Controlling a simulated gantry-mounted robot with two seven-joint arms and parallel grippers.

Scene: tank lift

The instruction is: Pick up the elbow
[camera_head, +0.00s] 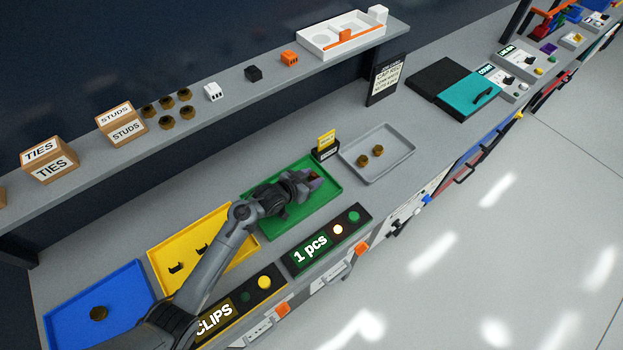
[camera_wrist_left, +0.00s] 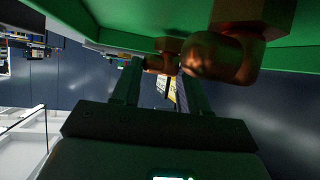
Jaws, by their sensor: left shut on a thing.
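The copper-coloured elbow (camera_wrist_left: 222,57) shows large at the top of the left wrist view, at the fingertips, with the green tray (camera_wrist_left: 120,38) behind it. I cannot tell whether the elbow touches the tray. My right gripper is not in view.
Left of the green tray are a yellow tray (camera_head: 160,252) with black clips and a blue tray (camera_head: 70,309) with a brown ring. A grey tray (camera_head: 390,163) with two brown pieces lies to the right. A small yellow-and-black sign (camera_head: 326,145) stands close behind the gripper.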

